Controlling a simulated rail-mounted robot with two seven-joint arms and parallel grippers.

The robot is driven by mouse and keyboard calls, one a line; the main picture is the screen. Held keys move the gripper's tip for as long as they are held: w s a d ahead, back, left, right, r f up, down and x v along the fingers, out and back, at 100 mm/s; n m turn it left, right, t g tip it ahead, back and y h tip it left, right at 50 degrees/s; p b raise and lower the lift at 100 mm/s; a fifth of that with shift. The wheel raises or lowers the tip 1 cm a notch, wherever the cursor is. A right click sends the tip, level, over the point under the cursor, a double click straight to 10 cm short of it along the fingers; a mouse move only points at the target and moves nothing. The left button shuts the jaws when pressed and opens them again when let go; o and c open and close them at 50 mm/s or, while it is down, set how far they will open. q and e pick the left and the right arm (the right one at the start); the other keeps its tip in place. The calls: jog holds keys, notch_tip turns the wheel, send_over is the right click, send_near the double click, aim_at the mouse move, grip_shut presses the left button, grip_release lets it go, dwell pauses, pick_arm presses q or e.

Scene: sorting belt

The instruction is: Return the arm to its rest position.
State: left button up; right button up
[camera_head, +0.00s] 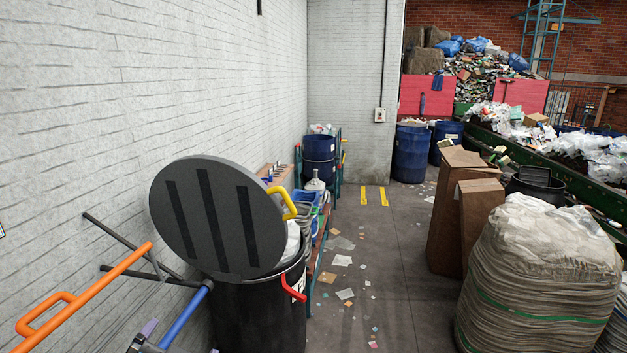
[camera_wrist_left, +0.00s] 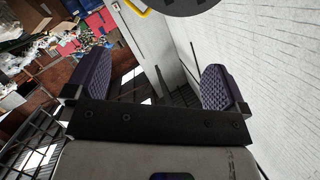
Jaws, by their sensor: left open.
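My left gripper (camera_head: 180,338) shows only in part at the bottom left of the head view, low in front of the black bin. In the left wrist view my left gripper (camera_wrist_left: 158,82) has its two purple padded fingers wide apart, with nothing between them. The wrist view looks tilted, with the white wall on its right. My right gripper is in neither view.
A black bin (camera_head: 262,318) stands by the white wall (camera_head: 120,90), its round grey lid (camera_head: 215,215) tilted up. An orange bar (camera_head: 92,293) and blue bar (camera_head: 187,317) are nearby. Wrapped bales (camera_head: 535,280) and cardboard (camera_head: 455,215) stand right. The middle floor is mostly clear.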

pick_arm(q)
jog(key=s+a+f+n+g+h, duration=0.1)
jog(key=s+f+g, duration=0.2)
jog(key=s+f, duration=0.65)
jog(key=s+a+f+n+g+h, duration=0.1)
jog(key=s+f+n+g, duration=0.3)
jog(key=f, duration=1)
jog(key=s+d+f+m+g, duration=0.1)
jog(key=s+f+g, duration=0.1)
jog(key=s+f, duration=0.5)
jog(key=s+f+g, duration=0.2)
jog(key=s+f, duration=0.3)
jog(key=s, duration=0.5)
notch_tip(320, 180, up, 13)
jog(key=p, duration=1.3)
jog(key=shift+s+g, duration=0.25)
jog(key=shift+g, duration=0.05)
